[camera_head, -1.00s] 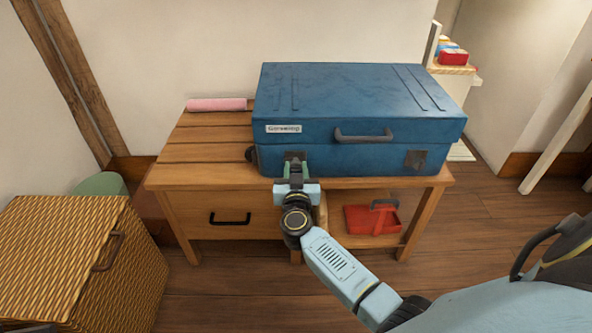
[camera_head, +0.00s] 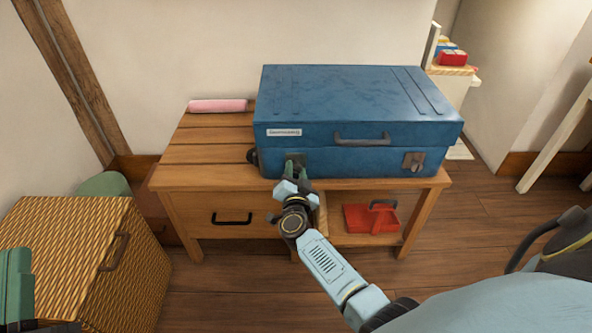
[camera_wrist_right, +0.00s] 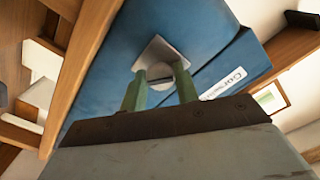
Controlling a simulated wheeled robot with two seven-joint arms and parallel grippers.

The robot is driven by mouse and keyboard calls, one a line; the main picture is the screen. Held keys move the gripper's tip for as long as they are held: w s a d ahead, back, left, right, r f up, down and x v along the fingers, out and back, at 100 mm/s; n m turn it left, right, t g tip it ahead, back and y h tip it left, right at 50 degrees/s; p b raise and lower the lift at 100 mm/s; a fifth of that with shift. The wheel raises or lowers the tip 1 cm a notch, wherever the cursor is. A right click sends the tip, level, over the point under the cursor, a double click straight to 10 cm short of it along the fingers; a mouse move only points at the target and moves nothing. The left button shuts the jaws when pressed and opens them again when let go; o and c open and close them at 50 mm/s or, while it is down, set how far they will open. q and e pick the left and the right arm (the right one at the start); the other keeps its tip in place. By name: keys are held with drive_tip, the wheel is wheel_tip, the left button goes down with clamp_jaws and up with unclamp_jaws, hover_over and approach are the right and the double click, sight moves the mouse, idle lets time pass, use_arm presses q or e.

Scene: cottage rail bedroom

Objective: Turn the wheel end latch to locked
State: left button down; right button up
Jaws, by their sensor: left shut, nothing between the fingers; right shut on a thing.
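The blue suitcase (camera_head: 355,105) lies flat and closed on the wooden bench. A dark wheel (camera_head: 252,156) shows at its left end, so the wheel end latch (camera_head: 291,158) is the left one on the front face. My right gripper (camera_head: 296,176) is at this latch, its fingers shut on the knob. The right wrist view shows the latch's pale plate (camera_wrist_right: 158,50) and round knob between the green fingertips (camera_wrist_right: 160,78); the knob's exact angle is partly hidden. The other latch (camera_head: 414,162) is at the front right.
The suitcase handle (camera_head: 362,139) and a white label (camera_head: 284,132) are on the front. A pink roll (camera_head: 218,106) lies on the bench (camera_head: 195,150). A wicker chest (camera_head: 75,250) stands at left.

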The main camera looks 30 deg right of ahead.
drive_tip(key=shift+a+m, duration=0.1)
drive_tip(key=shift+m, duration=1.8)
drive_tip(key=m, duration=0.3)
drive_tip(key=shift+f+m, duration=0.1)
drive_tip(key=shift+m, duration=0.2)
drive_tip(key=m, duration=0.2)
drive_tip(key=shift+m+b, duration=0.4)
use_arm(q)
drive_tip(key=shift+s+r+t, duration=0.2)
drive_tip(key=shift+r+t, duration=0.05)
drive_tip(key=shift+t, duration=0.25)
drive_tip(key=shift+a+r, duration=0.1)
drive_tip(key=shift+r, duration=0.05)
use_arm(e)
drive_tip(key=shift+m, duration=0.3)
drive_tip(key=o, duration=1)
drive_tip(key=shift+c, duration=0.2)
